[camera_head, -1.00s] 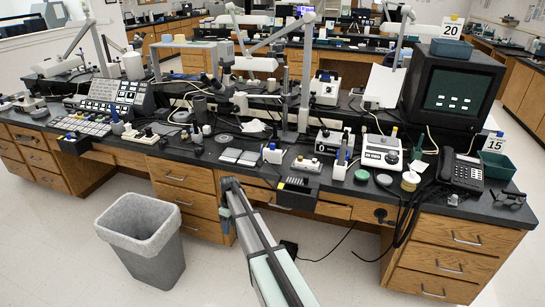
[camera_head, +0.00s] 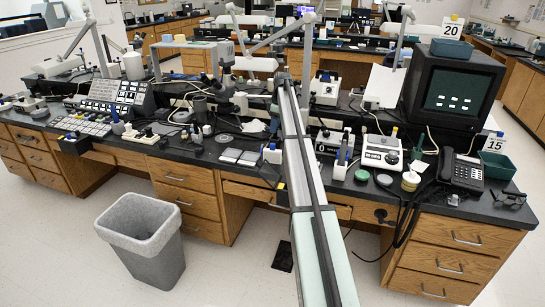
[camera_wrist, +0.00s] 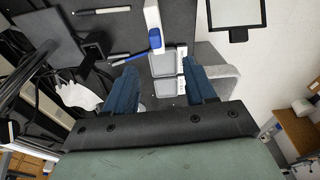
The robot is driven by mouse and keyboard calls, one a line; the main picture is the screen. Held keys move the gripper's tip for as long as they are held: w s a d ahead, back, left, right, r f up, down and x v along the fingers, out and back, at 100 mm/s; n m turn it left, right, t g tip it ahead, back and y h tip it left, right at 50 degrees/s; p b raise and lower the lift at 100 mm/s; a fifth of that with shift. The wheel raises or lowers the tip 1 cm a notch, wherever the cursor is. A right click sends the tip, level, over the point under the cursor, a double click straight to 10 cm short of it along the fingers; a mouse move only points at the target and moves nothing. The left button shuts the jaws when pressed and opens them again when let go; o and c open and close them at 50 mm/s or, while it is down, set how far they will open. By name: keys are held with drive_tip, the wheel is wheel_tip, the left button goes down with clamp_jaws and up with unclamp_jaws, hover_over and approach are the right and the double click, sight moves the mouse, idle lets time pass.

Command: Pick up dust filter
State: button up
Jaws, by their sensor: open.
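Nothing in view is clearly marked as the dust filter. The flat grey square pads (camera_head: 239,156) on the black bench may be it, but I cannot tell. In the wrist view, grey pads (camera_wrist: 163,65) lie below and between the two blue fingers. My gripper (camera_wrist: 160,66) is open, with nothing between its fingers, and appears to be above the bench. A white and blue item (camera_wrist: 154,30) lies beside the pads. In the head view my arm reaches over the bench, and I cannot make out the gripper there.
The black bench (camera_head: 340,187) is crowded. A white instrument (camera_head: 382,152), a boxy monitor (camera_head: 452,88) and a phone (camera_head: 461,170) stand on the right. A keyed console (camera_head: 117,95) stands on the left. A grey bin (camera_head: 145,240) stands on the floor in front, where there is free room.

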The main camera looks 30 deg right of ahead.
drive_tip(key=d, duration=0.1)
hover_over(272, 149)
drive_tip(key=d, duration=0.2)
drive_tip(key=f, duration=0.7)
drive_tip(key=shift+a+f, duration=0.25)
drive_tip(key=shift+f, duration=0.05)
drive_tip(key=shift+w+a+f, duration=0.15)
drive_tip(key=shift+f, duration=0.75)
drive_tip(key=shift+w+a+f, duration=0.15)
drive_tip(key=shift+a+f, duration=0.05)
drive_tip(key=shift+f, duration=0.7)
drive_tip(key=shift+w+a+f, duration=0.15)
drive_tip(key=shift+f, duration=0.75)
clamp_jaws()
